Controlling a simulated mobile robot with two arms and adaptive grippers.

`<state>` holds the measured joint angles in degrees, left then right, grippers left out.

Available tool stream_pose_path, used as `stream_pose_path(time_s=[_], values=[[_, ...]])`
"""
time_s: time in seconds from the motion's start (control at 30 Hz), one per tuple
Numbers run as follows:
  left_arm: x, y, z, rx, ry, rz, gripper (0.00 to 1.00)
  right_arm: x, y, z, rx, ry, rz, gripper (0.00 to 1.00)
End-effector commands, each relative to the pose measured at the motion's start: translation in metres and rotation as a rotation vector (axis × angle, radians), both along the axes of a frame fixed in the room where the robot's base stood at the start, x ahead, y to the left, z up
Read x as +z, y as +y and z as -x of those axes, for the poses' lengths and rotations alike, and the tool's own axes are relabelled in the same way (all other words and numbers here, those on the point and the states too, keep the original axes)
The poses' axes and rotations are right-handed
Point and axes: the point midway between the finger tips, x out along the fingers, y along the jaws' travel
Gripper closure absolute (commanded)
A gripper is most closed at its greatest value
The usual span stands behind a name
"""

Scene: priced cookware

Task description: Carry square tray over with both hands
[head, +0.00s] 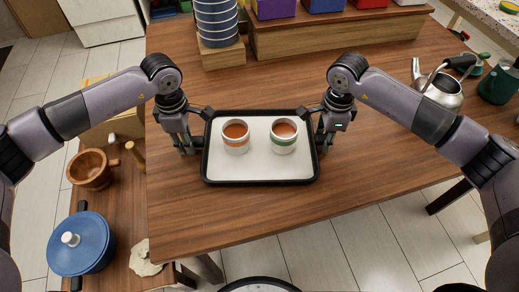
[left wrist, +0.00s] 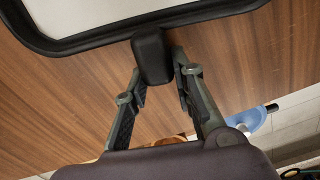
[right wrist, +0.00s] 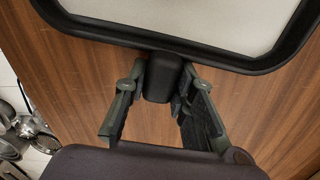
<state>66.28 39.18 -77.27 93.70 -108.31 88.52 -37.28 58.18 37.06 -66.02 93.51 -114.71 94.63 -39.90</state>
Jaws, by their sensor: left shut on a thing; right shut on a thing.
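The square tray (head: 260,170) has a black rim and a white inside, and it is at the near middle of the wooden table in the head view. Two cups stand upright on it, one with an orange band (head: 236,147) and one with a green band (head: 284,146), both holding a brown-orange content. My left gripper (head: 199,145) is shut on the tray's left handle (left wrist: 151,56). My right gripper (head: 321,145) is shut on the tray's right handle (right wrist: 162,78). Whether the tray touches the table is hard to tell.
A stack of blue-striped bowls (head: 217,25) and a wooden stand (head: 330,35) with coloured boxes are at the back. A steel kettle (head: 440,88) is at the right. A blue pot (head: 82,243) and wooden mortar (head: 92,168) are on a lower table at left. Bare tabletop surrounds the tray.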

Motion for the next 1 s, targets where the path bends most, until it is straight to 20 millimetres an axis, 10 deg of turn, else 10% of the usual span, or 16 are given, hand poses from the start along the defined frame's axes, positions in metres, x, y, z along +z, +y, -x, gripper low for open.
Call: stream_pose_path(time_s=[0.03, 0.07, 0.33, 0.73, 1.0], values=[[-0.005, 0.000, -0.001, 0.002, -0.003, 0.000, 1.00, -0.005, 0.000, 0.000, 0.000, -0.001, 0.000, 1.00], [-0.004, 0.001, 0.000, 0.002, -0.001, -0.001, 0.75, -0.004, 0.000, 0.000, 0.000, 0.000, 0.001, 0.75], [-0.002, 0.000, 0.000, 0.001, 0.000, 0.000, 0.57, -0.002, 0.000, 0.000, 0.000, 0.000, 0.000, 0.57], [0.004, 0.000, -0.001, 0.000, -0.002, 0.000, 0.56, -0.002, 0.000, 0.000, 0.000, 0.000, 0.000, 0.56], [0.054, 0.000, -0.002, 0.000, -0.005, 0.001, 0.56, -0.002, 0.000, 0.000, 0.000, 0.000, 0.000, 0.56]])
